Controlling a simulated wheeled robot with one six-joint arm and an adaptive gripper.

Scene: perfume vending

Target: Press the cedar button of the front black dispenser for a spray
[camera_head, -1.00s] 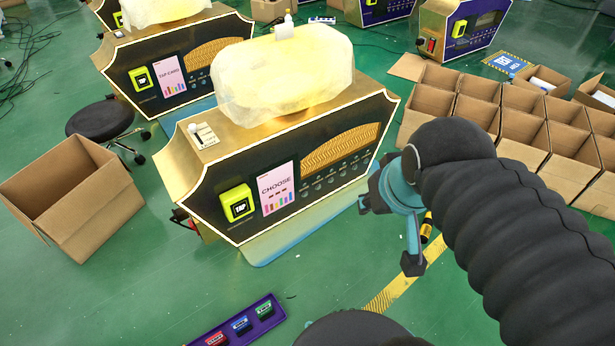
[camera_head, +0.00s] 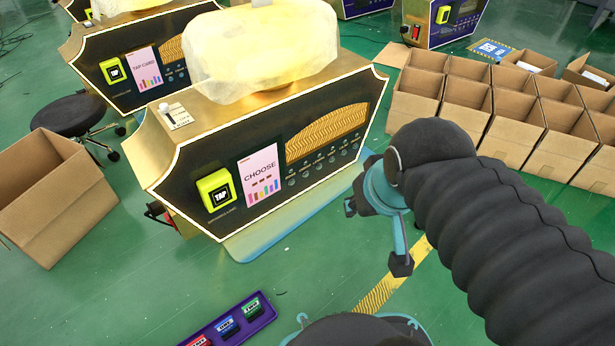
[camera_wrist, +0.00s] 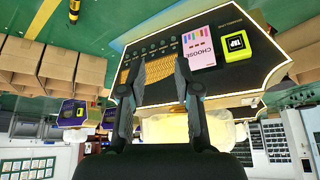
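The front black dispenser (camera_head: 225,150) has gold edges, a lit white outline and a pink screen (camera_head: 260,175) reading "CHOOSE". A yellow-green "TAP" reader (camera_head: 217,190) is left of the screen. A row of small round buttons (camera_head: 320,169) runs right of it, under a wavy gold panel; their labels are too small to read, so I cannot tell which is cedar. My gripper (camera_wrist: 159,60) is open and empty in the wrist view, which shows the dispenser upside down. Its fingers overlap the gold panel (camera_wrist: 160,69) there, with the buttons (camera_wrist: 153,46) beyond the fingertips. I see no contact.
A pale wrapped bulk (camera_head: 262,50) tops the dispenser. Open cardboard boxes (camera_head: 465,104) stand at right and another (camera_head: 50,195) at left, by a black stool (camera_head: 68,115). A purple tray (camera_head: 240,318) with small coloured items lies on the floor in front. Another dispenser (camera_head: 125,65) stands behind.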

